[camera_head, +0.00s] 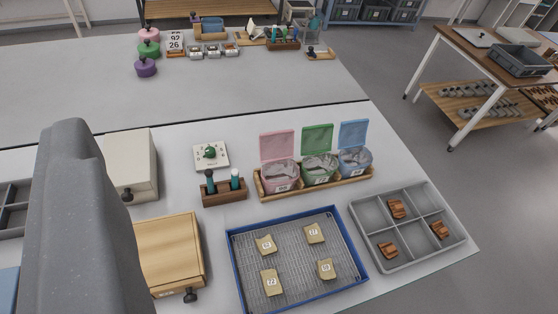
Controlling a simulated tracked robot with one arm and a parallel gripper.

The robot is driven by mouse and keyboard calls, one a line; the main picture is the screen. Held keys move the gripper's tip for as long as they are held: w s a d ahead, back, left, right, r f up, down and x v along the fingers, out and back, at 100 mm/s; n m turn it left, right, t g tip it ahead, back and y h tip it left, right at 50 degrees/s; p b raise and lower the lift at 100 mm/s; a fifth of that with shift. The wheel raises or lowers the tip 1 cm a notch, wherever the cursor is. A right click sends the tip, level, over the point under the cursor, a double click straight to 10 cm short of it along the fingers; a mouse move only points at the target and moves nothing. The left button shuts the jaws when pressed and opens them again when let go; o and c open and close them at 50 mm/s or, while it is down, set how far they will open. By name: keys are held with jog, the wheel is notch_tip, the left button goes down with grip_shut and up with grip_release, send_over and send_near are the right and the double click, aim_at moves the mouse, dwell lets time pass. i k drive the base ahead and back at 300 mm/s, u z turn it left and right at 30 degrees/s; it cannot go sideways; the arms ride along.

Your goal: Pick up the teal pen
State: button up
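A small dark wooden holder (224,197) stands near the middle of the near table, with two upright pens in it. The right pen (235,180) looks teal. The left pen (210,182) looks mostly dark with a teal top. At this size I cannot tell their colours apart for certain. My gripper's fingers are not in view. A large grey part of my arm fills the lower left and hides part of the table there.
Left of the holder are a cream box (132,165) and a wooden box (170,254). A white panel with a green knob (210,153) stands behind it. Three lidded bins (319,168), a blue-rimmed tray (347,239) with tagged sherds and a grey divided tray (422,235) are to the right.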

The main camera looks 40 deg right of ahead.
aim_at(235, 172)
jog(key=z, duration=0.45)
jog(key=i, duration=0.8)
jog(key=z, duration=0.45)
jog(key=k, duration=0.8)
jog(key=z, duration=0.25)
jog(key=i, duration=0.8)
jog(key=u, duration=0.15)
